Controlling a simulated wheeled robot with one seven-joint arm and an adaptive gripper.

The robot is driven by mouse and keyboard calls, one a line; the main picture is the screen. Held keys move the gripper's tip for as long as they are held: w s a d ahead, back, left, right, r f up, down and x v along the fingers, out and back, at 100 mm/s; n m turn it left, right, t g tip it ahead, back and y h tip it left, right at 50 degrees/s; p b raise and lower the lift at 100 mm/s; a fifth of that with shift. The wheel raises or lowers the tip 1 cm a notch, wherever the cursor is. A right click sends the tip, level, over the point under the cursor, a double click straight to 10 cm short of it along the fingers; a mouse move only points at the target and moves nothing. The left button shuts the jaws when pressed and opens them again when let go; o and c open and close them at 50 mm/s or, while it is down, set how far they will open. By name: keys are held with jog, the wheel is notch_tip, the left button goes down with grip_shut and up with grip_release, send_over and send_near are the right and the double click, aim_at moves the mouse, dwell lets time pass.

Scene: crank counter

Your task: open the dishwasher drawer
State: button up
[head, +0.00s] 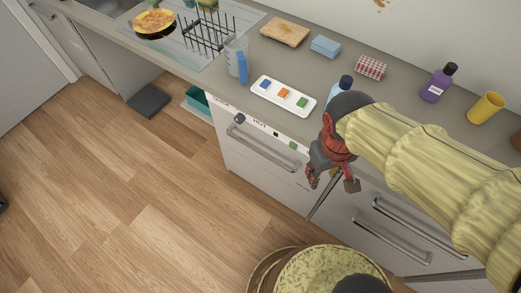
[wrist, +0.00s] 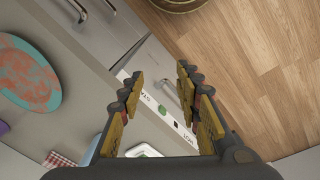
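The dishwasher drawer (head: 254,164) has a white front under the counter, with a control strip along its top and a grey bar handle (head: 262,150). It looks closed, flush with the neighbouring fronts. In the wrist view my gripper (wrist: 160,76) is open and empty. The control strip (wrist: 158,112) of the dishwasher shows between and beyond its fingers. The handle (wrist: 171,88) also shows there, apart from the fingers as far as I can tell.
Grey-handled drawers (head: 385,228) stand right of the dishwasher. On the counter are a white tray (head: 268,98) with coloured blocks, a measuring jug (head: 235,60) and a purple bottle (head: 438,84). A teal and orange plate (wrist: 30,72) shows at left. Wooden floor (head: 130,215) in front is clear.

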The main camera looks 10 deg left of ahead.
jog(key=a+f+n+g+h, duration=0.1)
jog(key=a+f+n+h, duration=0.2)
jog(key=f+n, duration=0.3)
jog(key=a+f+n+h, duration=0.3)
jog(key=f+n, duration=0.1)
jog(key=f, duration=0.4)
jog(key=n+t, duration=1.5)
jog(key=n, duration=1.9)
send_near(260, 151)
jog(key=w+f, duration=0.1)
jog(key=w, duration=0.2)
jog(key=shift+y, duration=0.3)
jog(key=b+x, duration=0.1)
jog(key=x, duration=0.1)
jog(key=b+x, duration=0.1)
jog(key=x, duration=0.2)
jog(key=b+x, duration=0.1)
jog(key=x, duration=0.1)
jog(key=shift+w+d+f, duration=0.1)
jog(key=shift+d+f, duration=0.1)
jog(key=shift+d, duration=0.3)
jog(key=shift+c, duration=0.7)
jog(key=c, duration=0.7)
grip_shut()
